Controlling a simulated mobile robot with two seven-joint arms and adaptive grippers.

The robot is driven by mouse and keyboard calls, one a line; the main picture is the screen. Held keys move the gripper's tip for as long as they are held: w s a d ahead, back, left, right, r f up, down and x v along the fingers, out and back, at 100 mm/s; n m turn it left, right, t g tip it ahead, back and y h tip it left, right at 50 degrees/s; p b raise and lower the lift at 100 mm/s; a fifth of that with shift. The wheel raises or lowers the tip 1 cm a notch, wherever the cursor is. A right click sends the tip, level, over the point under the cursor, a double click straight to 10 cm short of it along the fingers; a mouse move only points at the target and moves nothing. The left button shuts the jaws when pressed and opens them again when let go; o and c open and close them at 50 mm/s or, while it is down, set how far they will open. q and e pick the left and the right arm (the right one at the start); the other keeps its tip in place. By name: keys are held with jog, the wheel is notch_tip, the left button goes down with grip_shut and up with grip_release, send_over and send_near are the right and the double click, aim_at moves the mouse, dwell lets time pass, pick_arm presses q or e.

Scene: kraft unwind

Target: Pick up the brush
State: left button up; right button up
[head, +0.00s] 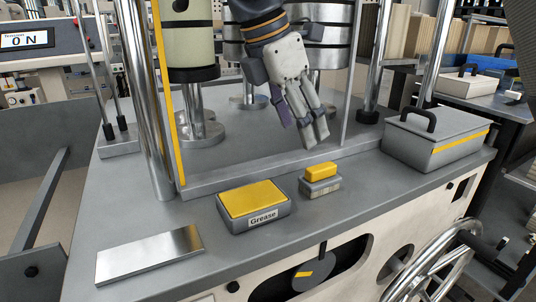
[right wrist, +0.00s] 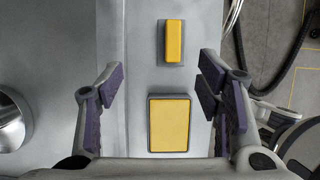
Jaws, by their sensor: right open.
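The brush (head: 320,179) is a small block with a yellow top and a grey lower part, standing on the grey bench top. The right wrist view shows its yellow top (right wrist: 174,41) from above. My right gripper (head: 302,132) hangs above and behind the brush, fingers pointing down, open and empty. In the right wrist view, its purple-padded fingers (right wrist: 160,80) are spread wide, with the brush beyond the fingertips and apart from them. My left gripper is not in view.
A yellow-topped box labelled Grease (head: 255,205) sits left of the brush. A flat metal plate (head: 150,252) lies at the front left. A grey lidded box with a black handle (head: 432,143) stands right. Chrome posts and a low ledge (head: 260,165) border the bench behind.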

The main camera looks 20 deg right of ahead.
aim_at(319, 167)
jog(key=f, duration=0.1)
jog(key=s+d+f, duration=0.2)
jog(key=shift+s+f, duration=0.2)
jog(key=shift+f, duration=0.15)
jog(key=x, duration=0.7)
jog(key=shift+w+d, duration=0.1)
jog(key=shift+w, duration=0.2)
jog(key=shift+r, duration=0.1)
jog(key=c, duration=1.3)
